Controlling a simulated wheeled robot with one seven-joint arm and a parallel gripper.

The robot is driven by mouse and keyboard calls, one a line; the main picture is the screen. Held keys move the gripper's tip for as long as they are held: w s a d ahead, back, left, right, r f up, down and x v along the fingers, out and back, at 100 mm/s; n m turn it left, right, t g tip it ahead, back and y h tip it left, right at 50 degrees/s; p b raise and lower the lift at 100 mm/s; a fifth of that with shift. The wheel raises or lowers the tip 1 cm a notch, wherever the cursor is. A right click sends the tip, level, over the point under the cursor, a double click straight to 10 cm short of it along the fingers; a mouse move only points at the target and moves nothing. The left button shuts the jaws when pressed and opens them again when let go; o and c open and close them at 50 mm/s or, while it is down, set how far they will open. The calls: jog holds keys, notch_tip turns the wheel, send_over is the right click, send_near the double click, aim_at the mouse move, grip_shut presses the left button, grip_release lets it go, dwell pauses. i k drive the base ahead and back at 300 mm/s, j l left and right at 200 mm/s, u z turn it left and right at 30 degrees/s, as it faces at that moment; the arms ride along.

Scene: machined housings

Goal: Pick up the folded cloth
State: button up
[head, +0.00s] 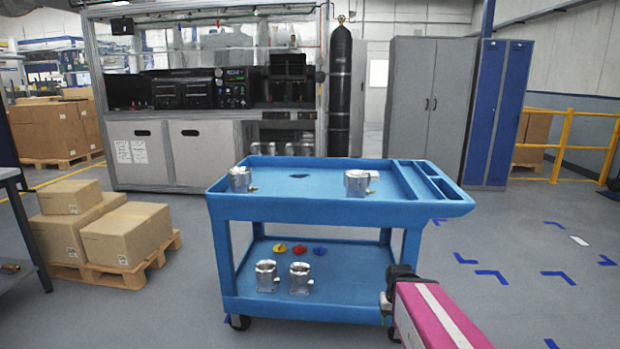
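No thing in the head view is clearly a folded cloth. A small flat dark blue patch (299,176) lies on the top tray of the blue cart (300,205), toward the back. It is too small to tell whether it is cloth or a mark. My magenta arm enters at the lower right, in front of the cart's right end. My gripper (390,298) seems to be the dark part at the arm's far end. Its fingers cannot be made out, so its opening and any contents are unclear.
Metal housings (240,179) (358,183) stand on the cart's top; two more (266,276) (300,278) stand on its lower shelf with yellow, red and blue pieces (300,249). Boxes (126,234) on a pallet stand left.

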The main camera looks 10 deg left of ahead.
aim_at(375, 176)
jog(key=i+l+z, duration=0.25)
jog(key=l+z, duration=0.2)
jog(key=l, duration=0.15)
jog(key=i+l+z, duration=0.3)
jog(key=l+z, duration=0.15)
jog(key=i+l+z, duration=0.75)
jog(key=z, duration=0.15)
jog(key=i+l+u, duration=0.2)
jog(key=i, duration=0.4)
jog(key=i+u, duration=0.2)
jog(key=i, duration=0.35)
jog(key=i+j+u, duration=0.2)
jog(key=i+u, duration=0.25)
jog(key=i, duration=0.15)
jog(key=i+u, duration=0.45)
jog(key=i, duration=0.15)
jog(key=i+l+u, duration=0.2)
jog(key=i+u, duration=0.3)
jog(key=i, duration=0.05)
